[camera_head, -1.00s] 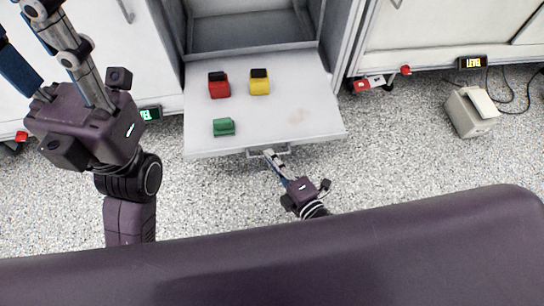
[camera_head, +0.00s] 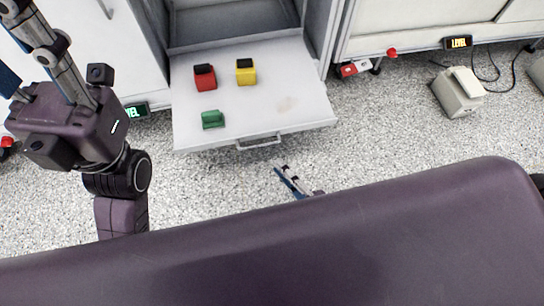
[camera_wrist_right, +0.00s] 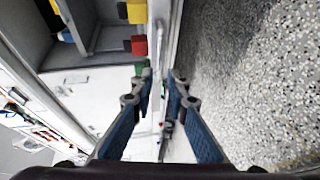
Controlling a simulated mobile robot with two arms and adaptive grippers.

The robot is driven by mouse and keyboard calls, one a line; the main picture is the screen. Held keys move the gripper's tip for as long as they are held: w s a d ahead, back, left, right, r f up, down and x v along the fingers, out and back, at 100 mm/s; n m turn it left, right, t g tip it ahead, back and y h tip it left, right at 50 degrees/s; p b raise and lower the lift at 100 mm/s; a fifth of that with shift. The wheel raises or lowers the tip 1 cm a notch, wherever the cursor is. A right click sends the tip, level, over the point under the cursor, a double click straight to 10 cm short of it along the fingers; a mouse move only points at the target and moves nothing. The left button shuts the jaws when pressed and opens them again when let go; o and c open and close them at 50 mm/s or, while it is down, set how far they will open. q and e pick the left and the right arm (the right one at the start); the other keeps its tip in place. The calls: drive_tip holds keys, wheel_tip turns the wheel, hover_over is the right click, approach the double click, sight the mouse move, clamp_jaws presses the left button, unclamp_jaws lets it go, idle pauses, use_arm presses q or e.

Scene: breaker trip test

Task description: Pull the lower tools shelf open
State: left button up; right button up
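The lower tools shelf (camera_head: 255,115) is a light grey pull-out tray standing out from the grey cabinet in the head view. Its bar handle (camera_head: 259,141) is on the front edge. My right gripper (camera_head: 280,170) is below and slightly right of the handle, apart from it. In the right wrist view its two blue fingers (camera_wrist_right: 162,75) are spread with nothing between them.
Red (camera_head: 204,78), yellow (camera_head: 246,72) and green (camera_head: 212,119) blocks rest on the shelf. A beige box (camera_head: 458,92) with cables stands on the speckled floor at right. A red-and-white item (camera_head: 355,68) lies by the right cabinet. Floor before the shelf is clear.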

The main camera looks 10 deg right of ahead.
drive_tip(key=shift+v, duration=1.35)
